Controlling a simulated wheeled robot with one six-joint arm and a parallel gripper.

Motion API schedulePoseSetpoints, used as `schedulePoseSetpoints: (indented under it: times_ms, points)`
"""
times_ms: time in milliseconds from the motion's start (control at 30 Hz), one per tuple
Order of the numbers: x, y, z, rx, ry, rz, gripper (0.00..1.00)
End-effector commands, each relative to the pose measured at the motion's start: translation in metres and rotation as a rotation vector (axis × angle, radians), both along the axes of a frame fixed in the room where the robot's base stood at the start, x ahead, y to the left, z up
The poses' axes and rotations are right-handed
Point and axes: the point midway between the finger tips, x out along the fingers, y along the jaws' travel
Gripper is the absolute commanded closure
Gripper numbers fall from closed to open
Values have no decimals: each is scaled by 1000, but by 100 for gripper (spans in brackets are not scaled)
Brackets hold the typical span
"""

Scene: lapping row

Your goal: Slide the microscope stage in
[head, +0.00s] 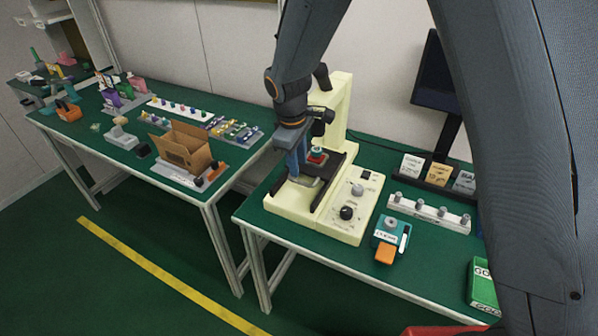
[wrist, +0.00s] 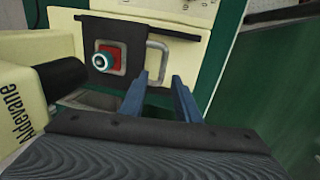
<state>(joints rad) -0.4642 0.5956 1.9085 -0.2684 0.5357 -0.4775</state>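The cream microscope (head: 340,215) stands on the green bench, with two dark rails (head: 328,188) on its base. The dark stage plate (wrist: 122,38) carries a red square with a teal-rimmed round piece (wrist: 106,60); the red and teal also show in the head view (head: 317,155), just right of my gripper. A grey metal loop handle (wrist: 163,52) sticks out from the stage's side. My gripper (wrist: 160,77) is open, its two blue fingers pointing at the handle, whose lower part shows between the fingertips. I cannot tell whether they touch it. In the head view my gripper (head: 298,165) is low over the rails.
A teal and orange device (head: 390,238) and a white rack with knobs (head: 430,211) stand to the right. A dark monitor (head: 435,85) is behind. The left bench holds an open cardboard box (head: 183,150). The microscope's cream column (wrist: 28,52) is close beside my fingers.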

Motion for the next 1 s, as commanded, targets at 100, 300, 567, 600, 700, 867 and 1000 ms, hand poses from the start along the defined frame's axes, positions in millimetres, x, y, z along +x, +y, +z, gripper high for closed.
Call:
schedulePoseSetpoints:
  times_ms: [100,300,567,600,700,867,1000]
  points:
    - [-1,1,12,1,-3,0,71]
    - [-3,2,20,0,0,0,71]
    - [-3,2,20,0,0,0,71]
    - [-3,2,20,0,0,0,71]
    - [-3,1,21,0,0,-2,71]
    - [-15,-34,30,27,2,-122,71]
    - [-49,-99,47,83,4,-381,71]
